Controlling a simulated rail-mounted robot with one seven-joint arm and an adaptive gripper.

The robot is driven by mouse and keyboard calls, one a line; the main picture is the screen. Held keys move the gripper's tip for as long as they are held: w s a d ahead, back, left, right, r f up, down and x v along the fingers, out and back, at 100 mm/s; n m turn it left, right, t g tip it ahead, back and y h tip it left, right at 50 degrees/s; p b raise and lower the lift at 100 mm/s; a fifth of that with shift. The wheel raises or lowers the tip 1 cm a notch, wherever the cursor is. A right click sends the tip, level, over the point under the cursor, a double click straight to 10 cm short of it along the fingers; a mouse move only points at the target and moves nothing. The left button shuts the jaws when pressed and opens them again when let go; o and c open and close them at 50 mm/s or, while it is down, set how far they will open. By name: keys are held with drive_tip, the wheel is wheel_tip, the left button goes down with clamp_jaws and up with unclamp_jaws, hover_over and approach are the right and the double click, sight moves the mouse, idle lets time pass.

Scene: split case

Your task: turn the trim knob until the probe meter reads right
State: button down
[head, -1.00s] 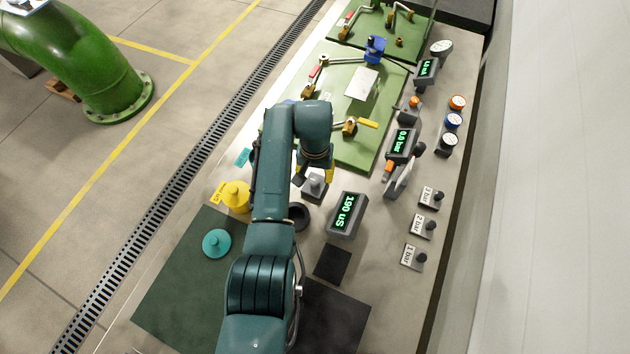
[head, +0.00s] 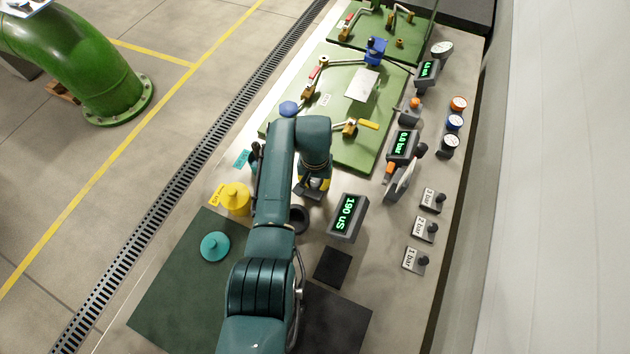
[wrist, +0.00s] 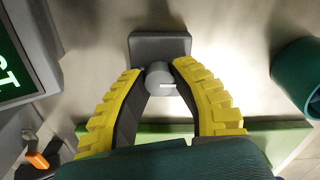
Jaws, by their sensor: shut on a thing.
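The trim knob (wrist: 159,78) is a small grey cylinder with a white pointer line, on a dark grey block (wrist: 160,45) in the wrist view. My gripper (wrist: 158,75) has yellow ribbed fingers with dark pads, shut on the knob from both sides. In the head view my gripper (head: 318,183) points down over the block, and the arm hides the knob. The meter (head: 347,217) beside it has a green display that appears to read 190 uS. Part of a display (wrist: 8,70) also shows at the left of the wrist view.
A dark round holder (head: 298,219) stands close to the gripper. A yellow pot (head: 236,197) and a teal lid-like piece (head: 215,245) are to the left. The green valve panel (head: 350,100) lies behind. Weights or tags marked in bar (head: 426,228) line the right.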

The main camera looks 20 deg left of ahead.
drive_tip(key=shift+n, duration=0.4)
drive_tip(key=n, duration=0.4)
drive_tip(key=shift+p, duration=0.35)
drive_tip(key=shift+n, duration=2.2)
drive_tip(key=shift+f+n, duration=0.1)
drive_tip(key=shift+n, duration=0.2)
drive_tip(key=c, duration=0.8)
unclamp_jaws()
drive_tip(key=shift+d, duration=0.1)
